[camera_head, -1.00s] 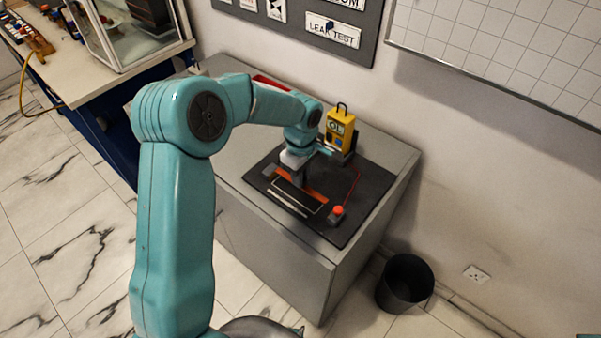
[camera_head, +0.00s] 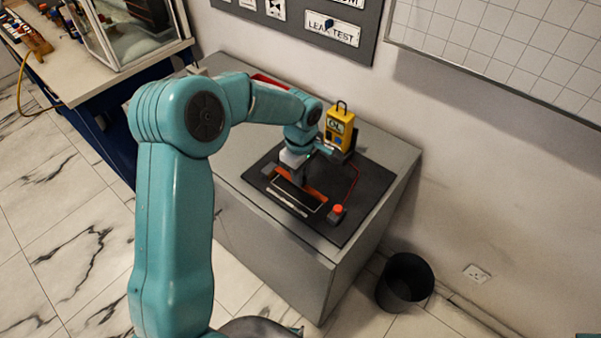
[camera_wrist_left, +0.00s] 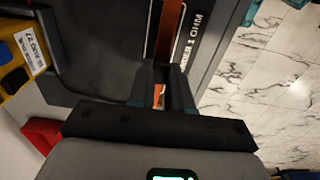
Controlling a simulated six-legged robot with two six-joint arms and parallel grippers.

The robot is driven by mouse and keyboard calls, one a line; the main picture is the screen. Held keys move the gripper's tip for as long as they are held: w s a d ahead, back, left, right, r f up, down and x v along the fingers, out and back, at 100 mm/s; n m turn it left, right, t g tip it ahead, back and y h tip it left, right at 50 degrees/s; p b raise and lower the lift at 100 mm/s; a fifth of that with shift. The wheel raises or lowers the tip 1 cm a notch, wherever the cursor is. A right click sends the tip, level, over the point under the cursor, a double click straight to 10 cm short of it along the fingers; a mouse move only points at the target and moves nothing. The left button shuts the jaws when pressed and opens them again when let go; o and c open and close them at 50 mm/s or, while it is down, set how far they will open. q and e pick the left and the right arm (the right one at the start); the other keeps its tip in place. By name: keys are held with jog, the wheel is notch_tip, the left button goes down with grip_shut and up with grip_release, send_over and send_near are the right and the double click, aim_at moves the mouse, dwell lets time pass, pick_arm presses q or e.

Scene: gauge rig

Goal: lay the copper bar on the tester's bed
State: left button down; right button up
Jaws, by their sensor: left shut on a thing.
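The copper bar (camera_head: 315,194) shows as an orange-brown strip under my left gripper (camera_head: 301,181). My left gripper is shut on it, and the fingers hide its middle. In the left wrist view the bar (camera_wrist_left: 170,28) runs past the fingertips (camera_wrist_left: 160,80). The yellow tester (camera_head: 339,128) stands behind, at the mat's far side. My right gripper is not in view.
The black mat (camera_head: 366,188) lies on a grey cabinet (camera_head: 262,222). An orange-red button (camera_head: 338,210) sits near the mat's front right, with a red lead behind it. A dark bin (camera_head: 404,283) stands on the floor at the right. The cabinet top's left part is mostly clear.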

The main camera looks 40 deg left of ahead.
pick_arm(q)
jog(key=shift+f+b, duration=1.9)
jog(key=shift+f, duration=0.2)
jog(key=shift+c, duration=2.4)
grip_release()
jog(key=shift+r+p, duration=2.55)
jog(key=shift+r, duration=1.5)
jog(key=shift+s, duration=0.1)
